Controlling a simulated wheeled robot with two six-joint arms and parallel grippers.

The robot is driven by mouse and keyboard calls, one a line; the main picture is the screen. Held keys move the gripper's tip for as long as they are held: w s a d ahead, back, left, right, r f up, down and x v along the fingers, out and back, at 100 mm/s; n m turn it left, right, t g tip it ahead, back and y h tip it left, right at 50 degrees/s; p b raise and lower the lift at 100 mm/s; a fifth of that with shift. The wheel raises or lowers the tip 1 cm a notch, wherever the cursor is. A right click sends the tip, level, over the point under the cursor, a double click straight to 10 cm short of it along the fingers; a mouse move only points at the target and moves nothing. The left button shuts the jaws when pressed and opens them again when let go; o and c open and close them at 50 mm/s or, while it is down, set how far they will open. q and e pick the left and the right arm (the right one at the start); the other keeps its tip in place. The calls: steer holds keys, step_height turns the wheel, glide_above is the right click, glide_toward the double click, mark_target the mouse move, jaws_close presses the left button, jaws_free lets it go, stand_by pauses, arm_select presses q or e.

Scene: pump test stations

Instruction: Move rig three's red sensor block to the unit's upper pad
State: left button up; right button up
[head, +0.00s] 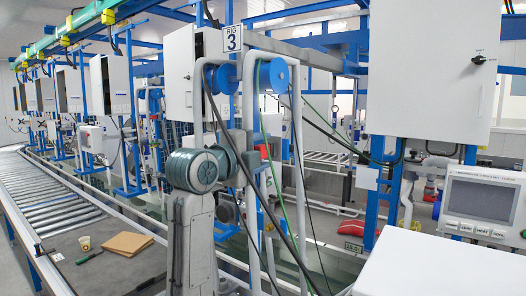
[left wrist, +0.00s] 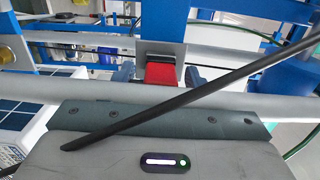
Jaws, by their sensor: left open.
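The red sensor block (left wrist: 160,76) shows in the left wrist view, just below a grey plate with a dark edge, in front of a blue post. My left gripper (left wrist: 159,71) is open, its fingertips on either side of the block, apart from it as far as I can see. A black hose (left wrist: 200,92) crosses in front of the gripper body. My right gripper is not in view.
A grey control cabinet (head: 430,70) and a display panel (head: 480,205) stand at the right. A roller conveyor (head: 50,195) runs along the left, with a brown board (head: 129,243) and a cup (head: 85,243). Hoses (head: 275,175) hang around the rig.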

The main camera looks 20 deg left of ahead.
arm_select(q)
jaws_close()
steer(key=shift+s, duration=0.1)
steer(key=shift+s+a, duration=0.1)
steer(key=shift+v, duration=2.8)
step_height(320, 180, down, 33)
steer(key=d+b, duration=0.3)
steer(key=b, duration=0.5)
steer(key=s+a+f+n+y+b, duration=0.1)
steer(key=s+f+y+b, duration=0.1)
steer(key=s+f, duration=0.3)
steer(key=s+a+f+n+y+b, duration=0.1)
steer(key=s+f, duration=0.5)
steer(key=f, duration=0.7)
steer(key=s+f+n+t+y+b, duration=0.1)
steer(key=s+f+n+y+b, duration=0.1)
steer(key=s+f, duration=0.4)
step_height(320, 180, down, 3)
steer(key=shift+a+y+b, duration=0.4)
steer(key=shift+y+b, duration=0.2)
steer(key=shift+b, duration=0.15)
